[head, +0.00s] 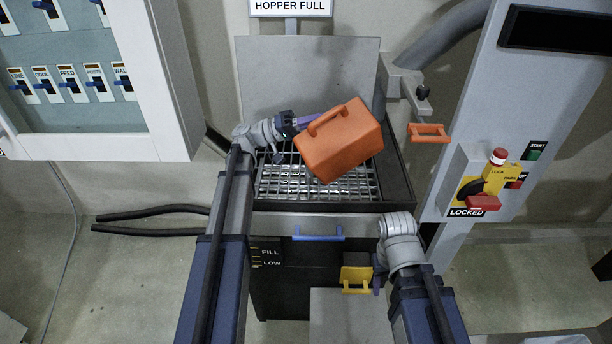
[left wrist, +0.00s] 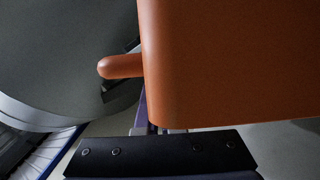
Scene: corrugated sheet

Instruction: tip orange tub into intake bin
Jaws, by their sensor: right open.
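The orange tub (head: 340,142) hangs tilted over the intake bin (head: 398,170), a dark-walled bin with a metal grate across its top. My left gripper (head: 312,121) reaches in from the left and is shut on the tub at its handle side; its fingertips are partly hidden. In the left wrist view the tub (left wrist: 235,65) fills the upper right, close to the camera. The tub's opening and contents are not visible. My right gripper (head: 379,280) is low in front of the bin, open and empty, beside a yellow handle (head: 356,279).
A grey lid (head: 310,70) stands upright behind the grate under a "HOPPER FULL" sign (head: 290,7). A blue handle (head: 318,235) is on the bin's front.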

